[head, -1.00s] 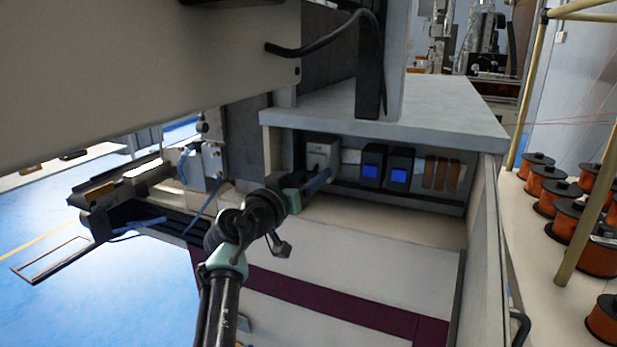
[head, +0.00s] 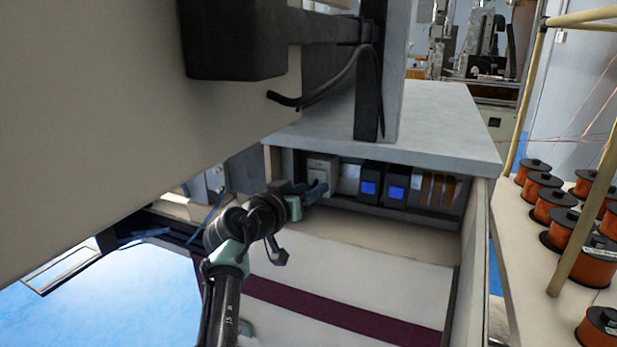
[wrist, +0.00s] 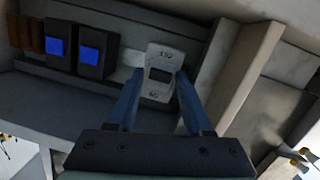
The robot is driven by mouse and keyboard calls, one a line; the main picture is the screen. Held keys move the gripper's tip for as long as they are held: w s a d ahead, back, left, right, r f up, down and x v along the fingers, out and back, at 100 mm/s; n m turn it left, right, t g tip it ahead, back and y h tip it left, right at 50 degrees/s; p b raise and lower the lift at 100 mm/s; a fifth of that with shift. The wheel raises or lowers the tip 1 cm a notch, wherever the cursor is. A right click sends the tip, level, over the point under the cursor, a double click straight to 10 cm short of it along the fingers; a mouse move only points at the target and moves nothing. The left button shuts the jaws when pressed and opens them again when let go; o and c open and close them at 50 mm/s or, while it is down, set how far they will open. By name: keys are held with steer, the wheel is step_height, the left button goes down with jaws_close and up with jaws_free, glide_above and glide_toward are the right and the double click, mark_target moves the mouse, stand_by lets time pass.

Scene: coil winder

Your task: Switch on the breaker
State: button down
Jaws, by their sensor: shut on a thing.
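The breaker (head: 321,170) is a pale grey block at the left end of a row inside the open cabinet bay. In the wrist view the breaker (wrist: 160,60) shows a dark middle opening with small markings above and below it. My gripper (head: 318,189) reaches into the bay from the left front. In the wrist view the blue fingers of my gripper (wrist: 160,76) reach the breaker's face, one on each side of the dark middle. They are shut on the breaker's middle part. The lever itself is hard to make out, so its position cannot be told.
Two dark modules with blue faces (head: 368,188) and several brown-orange blocks (head: 437,191) stand right of the breaker. The grey cabinet top (head: 440,120) overhangs the bay. A large beige panel (head: 110,110) fills the upper left. Orange wire spools (head: 565,228) stand at right.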

steer(key=r+g+p, duration=0.1)
steer(key=p, duration=0.1)
steer(key=g+y+p, duration=0.1)
steer(key=p, duration=0.2)
steer(key=shift+r+g, duration=0.3)
steer(key=shift+r, duration=0.05)
steer(key=shift+r+g+y+p, duration=0.1)
steer(key=shift+g+y+p, duration=0.4)
steer(key=shift+g+p, duration=0.45)
steer(key=shift+g, duration=0.25)
steer(key=c, duration=0.6)
jaws_free()
steer(key=shift+d, duration=0.1)
steer(key=shift+r, duration=0.1)
